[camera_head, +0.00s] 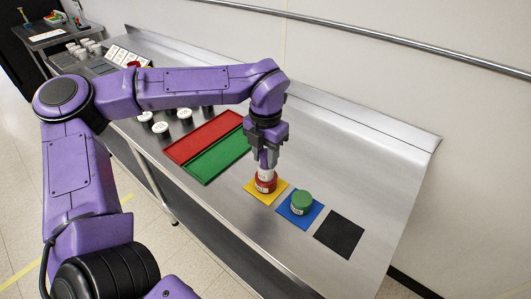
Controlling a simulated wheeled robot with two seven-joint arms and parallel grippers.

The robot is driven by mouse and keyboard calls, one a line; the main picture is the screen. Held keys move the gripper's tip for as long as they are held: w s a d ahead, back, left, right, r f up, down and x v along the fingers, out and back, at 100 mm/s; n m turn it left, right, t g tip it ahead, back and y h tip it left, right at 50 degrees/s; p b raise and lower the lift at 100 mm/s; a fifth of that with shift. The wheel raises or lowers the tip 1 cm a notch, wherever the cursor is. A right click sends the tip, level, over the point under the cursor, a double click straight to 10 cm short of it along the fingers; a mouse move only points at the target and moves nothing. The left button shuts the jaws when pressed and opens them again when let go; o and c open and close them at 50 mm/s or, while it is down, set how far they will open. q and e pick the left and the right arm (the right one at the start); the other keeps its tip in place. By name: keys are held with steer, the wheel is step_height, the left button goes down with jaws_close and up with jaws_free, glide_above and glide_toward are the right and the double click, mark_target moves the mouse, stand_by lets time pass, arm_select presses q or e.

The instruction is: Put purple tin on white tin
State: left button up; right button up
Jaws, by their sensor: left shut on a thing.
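My left gripper (264,154) points down over the counter and is shut on the purple tin (264,160). Only a small part of the purple tin shows between the fingers. The white tin (265,174) is directly beneath it, on top of a red tin (265,186) that stands on a yellow mat (252,186). The purple tin looks to be at or just over the white tin's top; I cannot tell whether they touch. My right gripper is not in view.
A green tin (302,201) stands on a blue mat (286,210) beside the stack. A black mat (340,234) is empty. Red (200,139) and green (217,156) trays lie to the left. Several white-topped tins (161,129) stand behind my arm. The counter's right end is clear.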

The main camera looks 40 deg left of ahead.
mark_target(265, 153)
arm_select(q)
steer(key=o, duration=1)
steer(key=shift+o, duration=0.2)
step_height(265, 153, up, 12)
steer(key=shift+r+b, duration=0.2)
steer(key=shift+b, duration=0.1)
